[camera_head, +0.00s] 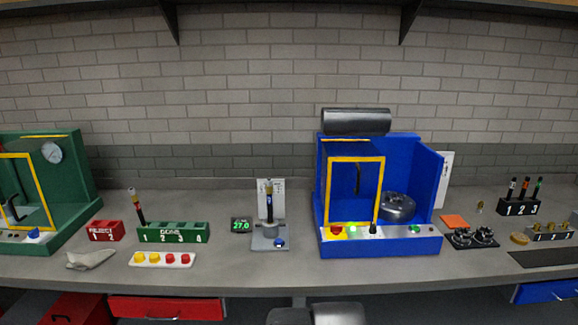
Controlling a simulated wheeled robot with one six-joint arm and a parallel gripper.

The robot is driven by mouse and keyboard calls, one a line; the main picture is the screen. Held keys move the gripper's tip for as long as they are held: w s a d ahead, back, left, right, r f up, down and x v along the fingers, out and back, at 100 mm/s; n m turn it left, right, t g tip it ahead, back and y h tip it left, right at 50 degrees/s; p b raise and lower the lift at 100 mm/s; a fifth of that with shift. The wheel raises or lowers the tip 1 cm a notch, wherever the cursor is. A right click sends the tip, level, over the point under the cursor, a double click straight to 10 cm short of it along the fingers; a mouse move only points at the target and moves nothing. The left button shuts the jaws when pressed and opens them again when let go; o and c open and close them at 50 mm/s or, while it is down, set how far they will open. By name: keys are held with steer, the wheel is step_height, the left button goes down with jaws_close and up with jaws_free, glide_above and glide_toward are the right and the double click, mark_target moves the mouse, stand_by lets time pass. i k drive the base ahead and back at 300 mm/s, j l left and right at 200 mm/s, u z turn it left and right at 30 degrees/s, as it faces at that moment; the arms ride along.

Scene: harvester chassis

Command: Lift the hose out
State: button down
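A short black hose-like piece (269,202) stands upright in a small grey stand (268,243) with a blue button, in front of a white marked plate. A similar dark piece with a brownish top (138,208) leans in the first slot of the green DONE rack (174,233). Several more stand in the black rack numbered 1 2 3 (518,208) at the right. Which one is the task's hose, I cannot tell. My gripper's fingers are not in view; only a dark grey part of my own body shows at the bottom middle.
A blue machine (430,190) with a yellow-framed door stands right of the stand, a green machine (75,170) far left. A small display (241,226) reads 27.0. A red REJECT box (105,231), coloured buttons (162,259) and a cloth (91,259) lie left. The bench front before the stand is clear.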

mark_target(269, 182)
steer(key=i+j+z, duration=0.3)
steer(key=i+z, duration=0.2)
steer(key=i+j+z, duration=0.5)
